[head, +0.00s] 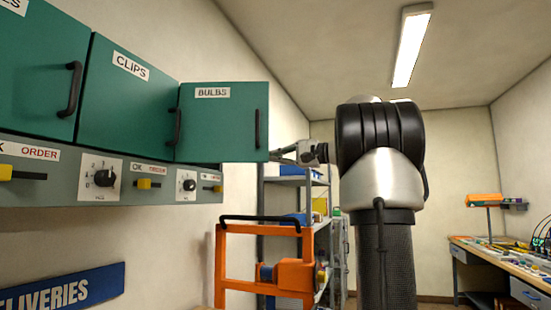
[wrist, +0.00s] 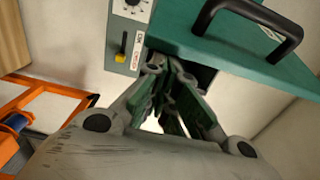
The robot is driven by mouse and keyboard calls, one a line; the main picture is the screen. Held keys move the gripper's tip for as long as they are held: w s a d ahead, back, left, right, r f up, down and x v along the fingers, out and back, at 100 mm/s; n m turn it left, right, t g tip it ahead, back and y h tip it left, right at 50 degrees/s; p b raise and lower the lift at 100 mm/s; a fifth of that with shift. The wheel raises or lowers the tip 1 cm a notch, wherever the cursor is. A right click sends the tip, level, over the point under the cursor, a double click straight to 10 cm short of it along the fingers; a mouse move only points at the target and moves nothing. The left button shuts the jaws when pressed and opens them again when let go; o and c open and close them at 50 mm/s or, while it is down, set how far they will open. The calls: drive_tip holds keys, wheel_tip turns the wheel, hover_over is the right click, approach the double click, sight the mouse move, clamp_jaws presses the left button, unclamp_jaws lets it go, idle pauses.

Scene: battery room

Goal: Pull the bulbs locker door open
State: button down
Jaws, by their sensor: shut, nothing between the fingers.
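The teal BULBS door (head: 224,122) stands partly open in the head view, its right edge swung out past the end of the panel below. Its dark upright handle (head: 257,128) is near that edge. In the wrist view the door (wrist: 235,58) crosses the upper right, with its handle (wrist: 250,28) on top. My gripper (head: 275,154) is just right of the door's free edge, low down, off the handle. In the wrist view my gripper (wrist: 168,75) is shut and empty, close to the door's lower edge. Whether it touches the door cannot be told.
The CLIPS locker (head: 125,95) adjoins on the left, shut. A panel with knobs and yellow switches (head: 120,178) runs below. An orange frame (head: 265,232) stands beneath, before a grey shelf (head: 300,180). A workbench (head: 500,262) is at right.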

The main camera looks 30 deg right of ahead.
drive_tip(key=s+a+m+t+h, duration=0.3)
drive_tip(key=s+a+m+h, duration=0.1)
drive_tip(key=s+a, duration=0.4)
drive_tip(key=s+h, duration=0.1)
drive_tip(key=s, duration=0.1)
drive_tip(key=shift+s+a, duration=0.3)
drive_tip(key=shift+a, duration=0.05)
